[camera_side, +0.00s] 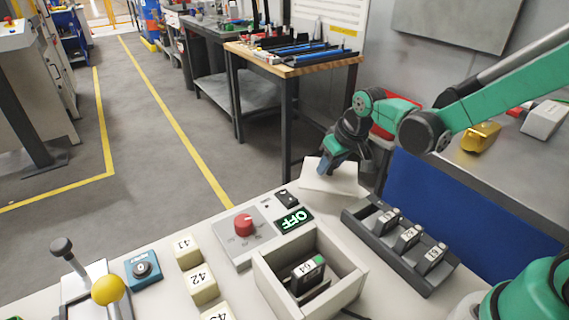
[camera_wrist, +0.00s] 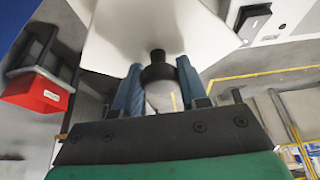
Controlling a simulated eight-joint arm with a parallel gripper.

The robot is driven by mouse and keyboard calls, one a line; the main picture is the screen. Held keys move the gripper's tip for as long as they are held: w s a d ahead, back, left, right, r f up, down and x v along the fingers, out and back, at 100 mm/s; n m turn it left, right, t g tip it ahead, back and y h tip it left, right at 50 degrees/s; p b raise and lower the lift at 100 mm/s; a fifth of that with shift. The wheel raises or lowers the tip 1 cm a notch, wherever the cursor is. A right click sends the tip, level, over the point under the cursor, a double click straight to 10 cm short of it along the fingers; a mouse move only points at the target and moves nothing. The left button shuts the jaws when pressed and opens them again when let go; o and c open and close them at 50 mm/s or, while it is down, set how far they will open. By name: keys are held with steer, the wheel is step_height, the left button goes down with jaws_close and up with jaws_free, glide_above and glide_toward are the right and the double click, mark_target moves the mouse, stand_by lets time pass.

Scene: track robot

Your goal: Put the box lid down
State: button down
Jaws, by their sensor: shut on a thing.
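The box lid (camera_side: 338,184) is a pale, flat panel at the far edge of the pale worktop in the side view. In the wrist view the lid (camera_wrist: 150,28) fills the top middle, with a dark round knob (camera_wrist: 158,68) on it. My gripper (camera_side: 326,167) has its blue fingers on either side of this knob; in the wrist view my gripper (camera_wrist: 160,80) is shut on it. I cannot tell whether the lid touches the worktop. The open box (camera_side: 266,277) stands nearer the camera, uncovered, with a dark block marked 04 (camera_side: 306,277) inside.
A dark rack (camera_side: 390,250) with several numbered blocks stands to the right. Cream blocks (camera_side: 200,283) and a yellow-knobbed lever (camera_side: 107,289) are at left. A wooden-topped bench (camera_side: 322,66) stands behind.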

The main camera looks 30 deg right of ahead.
steer(key=shift+f, duration=0.15)
steer(key=shift+f, duration=0.5)
steer(key=shift+c, duration=2.4)
jaws_free()
steer(key=shift+r, duration=0.1)
